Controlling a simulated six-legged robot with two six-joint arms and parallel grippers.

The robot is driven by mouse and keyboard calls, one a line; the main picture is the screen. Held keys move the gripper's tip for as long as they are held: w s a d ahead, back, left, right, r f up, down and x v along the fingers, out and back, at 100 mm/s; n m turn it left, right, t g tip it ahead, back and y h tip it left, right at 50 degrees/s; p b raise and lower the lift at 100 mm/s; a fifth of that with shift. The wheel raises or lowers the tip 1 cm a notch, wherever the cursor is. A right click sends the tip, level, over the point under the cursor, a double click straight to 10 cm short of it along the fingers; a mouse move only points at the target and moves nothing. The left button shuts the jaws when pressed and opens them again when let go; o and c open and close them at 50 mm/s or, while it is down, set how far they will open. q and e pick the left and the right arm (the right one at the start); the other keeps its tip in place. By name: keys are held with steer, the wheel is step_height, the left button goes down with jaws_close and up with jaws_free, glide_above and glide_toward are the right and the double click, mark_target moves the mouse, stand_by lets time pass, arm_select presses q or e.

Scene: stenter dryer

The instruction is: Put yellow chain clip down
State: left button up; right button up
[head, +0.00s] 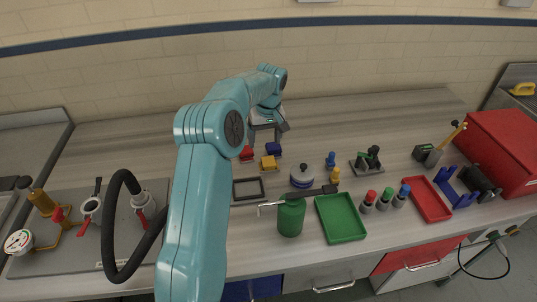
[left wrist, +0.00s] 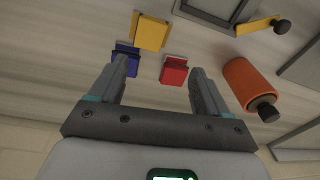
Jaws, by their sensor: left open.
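The yellow chain clip (head: 268,163) lies on the grey worktop in front of my left gripper (head: 265,136), apart from its fingers. In the left wrist view the yellow clip (left wrist: 150,32) is beyond the fingertips. My left gripper (left wrist: 160,67) is open, with nothing clamped between its fingers. A blue clip (head: 274,149) and a red clip (head: 247,153) sit close to the yellow one. The blue clip (left wrist: 125,59) appears near the left finger and the red clip (left wrist: 174,72) near the right finger. My right gripper is not in view.
A small dark frame (head: 248,189) lies in front of the clips. An orange cylinder (left wrist: 250,84) lies beside the fingers. The worktop behind the clips is largely clear.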

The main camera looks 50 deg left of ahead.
arm_select(q)
steer(key=s+d+r+m+t+y+b, duration=0.1)
steer(key=s+d+r+t+y+b, duration=0.15)
steer(key=d+r+b, duration=0.35)
glide_above(269, 161)
steer(key=s+d, duration=0.1)
steer(key=d, duration=0.1)
step_height(269, 161, down, 11)
steer(key=shift+s+d+r, duration=0.15)
steer(key=shift+f+p, duration=0.25)
steer(key=shift+p, duration=0.1)
steer(key=x, duration=0.2)
steer(key=p+x, duration=0.1)
steer(key=x, duration=0.1)
steer(key=shift+a+r, duration=0.1)
steer(key=shift+a, duration=0.15)
steer(key=shift+a+f, duration=0.1)
steer(key=shift+f, duration=0.3)
steer(key=shift+r, duration=0.1)
steer(key=shift+c, duration=0.9)
steer(key=c, duration=1)
steer(key=shift+c, duration=1.2)
